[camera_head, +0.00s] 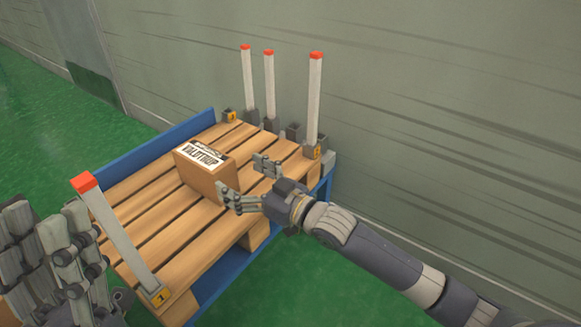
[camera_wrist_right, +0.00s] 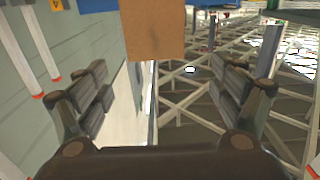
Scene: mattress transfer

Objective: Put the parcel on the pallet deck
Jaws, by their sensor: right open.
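The parcel (camera_head: 196,178), a brown cardboard box with a white printed label, appears to rest on the wooden slats of the pallet deck (camera_head: 150,198). My right gripper (camera_head: 252,183) is open, just right of the parcel, with its fingers apart and nothing between them. In the right wrist view the plain brown side of the parcel (camera_wrist_right: 153,30) shows at the top, beyond the open fingers (camera_wrist_right: 160,92). My left gripper (camera_head: 50,255) is at the lower left of the head view, near the pallet's front corner; its jaw opening is unclear.
White posts with red tops stand at the pallet's edges: one at the front left (camera_head: 118,235), and three at the back, including the right one (camera_head: 315,100). A blue frame (camera_head: 170,145) borders the pallet. A grey wall (camera_head: 430,100) rises behind; green floor (camera_head: 290,285) surrounds it.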

